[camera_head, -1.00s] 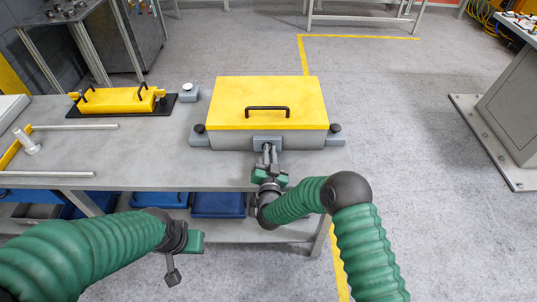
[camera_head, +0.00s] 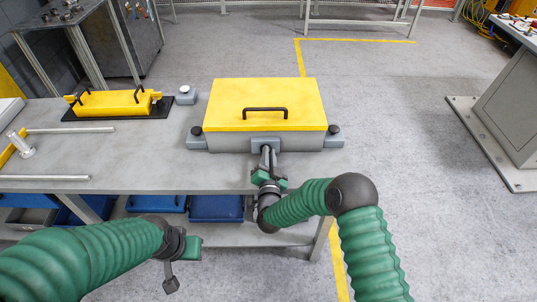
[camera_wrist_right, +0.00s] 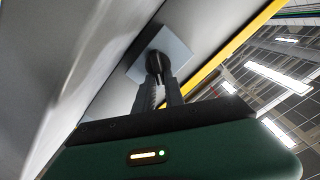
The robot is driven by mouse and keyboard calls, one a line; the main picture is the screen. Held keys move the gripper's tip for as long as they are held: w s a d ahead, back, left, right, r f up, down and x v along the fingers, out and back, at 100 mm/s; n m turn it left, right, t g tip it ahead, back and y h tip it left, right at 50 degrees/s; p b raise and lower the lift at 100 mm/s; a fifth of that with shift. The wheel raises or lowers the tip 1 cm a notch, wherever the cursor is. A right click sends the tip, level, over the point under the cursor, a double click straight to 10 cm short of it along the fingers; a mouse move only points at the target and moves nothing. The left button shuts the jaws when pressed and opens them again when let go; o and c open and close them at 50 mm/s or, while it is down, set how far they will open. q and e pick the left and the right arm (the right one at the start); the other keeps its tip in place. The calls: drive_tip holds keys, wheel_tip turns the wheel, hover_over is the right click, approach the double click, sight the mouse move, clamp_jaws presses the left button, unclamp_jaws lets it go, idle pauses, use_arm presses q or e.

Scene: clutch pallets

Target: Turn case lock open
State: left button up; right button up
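The case (camera_head: 265,105) is a yellow-lidded grey box with a black handle, standing closed on the table. Its lock is a dark knob (camera_wrist_right: 154,63) on a grey plate (camera_wrist_right: 178,48), which also shows on the case front in the head view (camera_head: 265,143). My right gripper (camera_head: 267,156) points at this plate from the front. In the right wrist view its fingertips (camera_wrist_right: 157,78) are at the knob and partly overlap it; whether they press on it is unclear. My left gripper (camera_head: 172,280) hangs in front of the table, away from the case; its fingers are not clear.
A smaller yellow box with black handles (camera_head: 110,102) lies on a black base at the table's left. A small grey block with a button (camera_head: 187,95) stands between the boxes. Metal rods (camera_head: 70,130) lie at the left. Blue bins (camera_head: 215,208) are under the table (camera_head: 140,150).

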drive_tip(key=o, duration=0.4)
drive_tip(key=shift+c, duration=0.2)
drive_tip(key=s, duration=1.6)
drive_tip(key=shift+s, duration=0.4)
